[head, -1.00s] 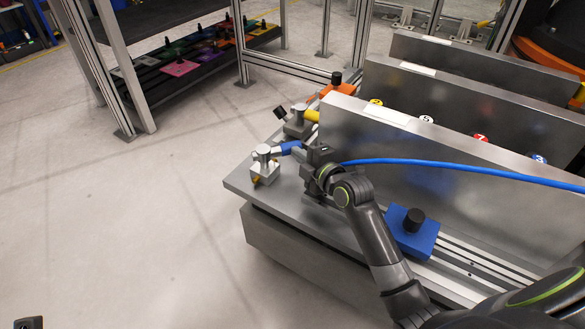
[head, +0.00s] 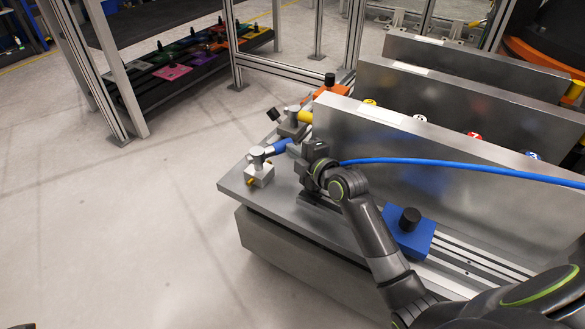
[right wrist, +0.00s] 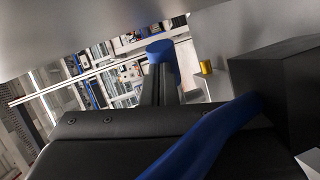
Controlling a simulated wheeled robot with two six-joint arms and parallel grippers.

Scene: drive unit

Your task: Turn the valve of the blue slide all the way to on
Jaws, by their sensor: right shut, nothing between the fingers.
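The valve of the blue slide is a silver block (head: 260,174) with a round top and a blue handle (head: 279,147), on the left end of the grey bench. The handle points right and slightly up, towards my right gripper. My right gripper (head: 298,154) is shut and empty, right beside the handle's end; I cannot tell whether they touch. In the right wrist view a blue handle end (right wrist: 160,50) stands just beyond the dark gripper body. The blue slide (head: 410,240) with a black knob lies on the rail. A dark bit at the bottom left edge may be my left gripper.
A blue cable (head: 440,165) runs right from near my right wrist. A tall metal panel (head: 400,150) stands close behind the arm. The floor at left is clear.

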